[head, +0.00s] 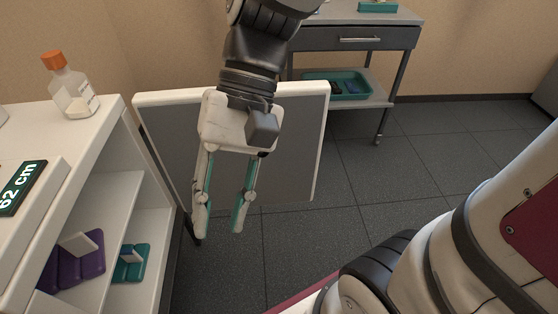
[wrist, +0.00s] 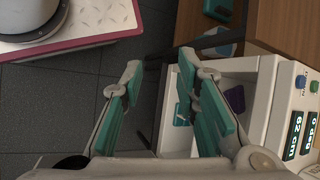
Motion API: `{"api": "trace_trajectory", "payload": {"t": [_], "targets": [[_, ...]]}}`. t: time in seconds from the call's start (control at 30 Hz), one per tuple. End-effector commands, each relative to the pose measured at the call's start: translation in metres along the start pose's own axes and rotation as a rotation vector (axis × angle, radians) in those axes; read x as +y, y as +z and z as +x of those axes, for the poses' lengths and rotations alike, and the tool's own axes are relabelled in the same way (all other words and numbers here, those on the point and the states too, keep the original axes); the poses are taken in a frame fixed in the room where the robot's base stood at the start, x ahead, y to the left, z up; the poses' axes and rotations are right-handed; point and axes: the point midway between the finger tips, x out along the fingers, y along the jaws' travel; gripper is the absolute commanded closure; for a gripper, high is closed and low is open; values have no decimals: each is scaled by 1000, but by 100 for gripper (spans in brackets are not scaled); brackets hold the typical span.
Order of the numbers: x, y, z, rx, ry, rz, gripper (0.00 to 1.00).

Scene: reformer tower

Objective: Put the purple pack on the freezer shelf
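The purple pack (head: 72,265) sits inside the open white cabinet (head: 140,195) at the left, with a pale upright tab on it. It also shows in the wrist view (wrist: 235,98), right of the right finger. A teal pack (head: 130,264) lies beside it, past a white divider or shelf edge; the wrist view shows it (wrist: 182,110) too. I cannot tell which white surface is the freezer shelf. My gripper (head: 220,222) hangs open and empty, fingers down, in front of the cabinet's grey door panel, right of both packs. Its spread fingers (wrist: 160,68) show in the wrist view.
An orange-capped bottle (head: 70,88) and a "62 cm" readout (head: 22,188) are on the cabinet top. The white-framed grey door panel (head: 295,150) stands open. A grey cart (head: 365,37) with a teal tray (head: 338,85) stands behind. Dark floor (head: 370,180) is clear at the right.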

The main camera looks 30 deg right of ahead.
Motion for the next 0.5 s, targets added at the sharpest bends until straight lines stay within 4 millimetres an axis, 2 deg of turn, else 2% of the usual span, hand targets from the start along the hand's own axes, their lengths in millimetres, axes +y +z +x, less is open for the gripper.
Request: {"api": "trace_trajectory", "payload": {"t": [0.1,0.3,0.5], "targets": [[31,22,-12,113,112,-57,71],[84,52,-30,288,295,-120,71],[120,68,-41,408,419,-145,71]]}}
